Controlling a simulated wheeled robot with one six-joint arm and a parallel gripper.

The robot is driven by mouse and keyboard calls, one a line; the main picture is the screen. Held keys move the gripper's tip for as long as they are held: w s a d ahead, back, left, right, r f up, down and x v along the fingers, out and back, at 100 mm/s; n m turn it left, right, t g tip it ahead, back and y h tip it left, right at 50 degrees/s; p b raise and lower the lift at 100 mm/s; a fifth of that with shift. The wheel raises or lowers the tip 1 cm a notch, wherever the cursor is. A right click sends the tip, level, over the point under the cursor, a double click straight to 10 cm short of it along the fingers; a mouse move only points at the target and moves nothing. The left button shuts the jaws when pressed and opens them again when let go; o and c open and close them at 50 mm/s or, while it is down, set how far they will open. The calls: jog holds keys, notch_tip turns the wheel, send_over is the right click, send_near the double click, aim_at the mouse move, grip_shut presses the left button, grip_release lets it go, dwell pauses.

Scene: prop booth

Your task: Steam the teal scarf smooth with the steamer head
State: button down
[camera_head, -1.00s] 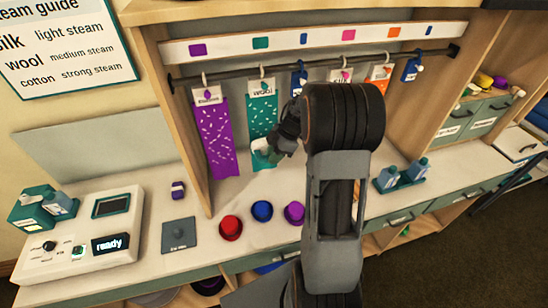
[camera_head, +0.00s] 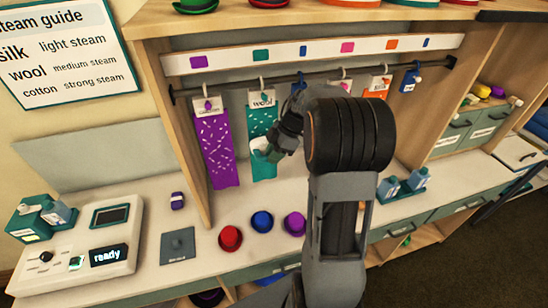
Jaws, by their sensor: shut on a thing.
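The teal scarf (camera_head: 262,122) hangs from the rail under a tag that reads "wool". Pale flecks mark its surface. My gripper (camera_head: 272,147) is in front of the scarf's lower right part and is shut on the steamer head (camera_head: 259,147), a small white and teal piece. The head overlaps the scarf in the picture; I cannot tell whether they touch. My arm hides part of the rail and counter. The steamer unit (camera_head: 95,238) stands at the left with its display reading "ready".
A purple scarf (camera_head: 214,150) hangs close on the left. Red (camera_head: 230,238), blue (camera_head: 262,221) and purple (camera_head: 295,223) hats stand on the counter below. A grey pad (camera_head: 177,246) lies left of them. Blue bottles (camera_head: 388,187) stand at the right. A steam guide (camera_head: 62,52) is on the wall.

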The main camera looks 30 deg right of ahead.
jog(key=shift+r, duration=3.55)
jog(key=shift+r, duration=0.15)
jog(key=shift+s, duration=0.1)
jog(key=s+a, duration=0.3)
jog(key=s, duration=1.1)
jog(key=shift+s, duration=0.3)
jog(key=shift+d, duration=0.1)
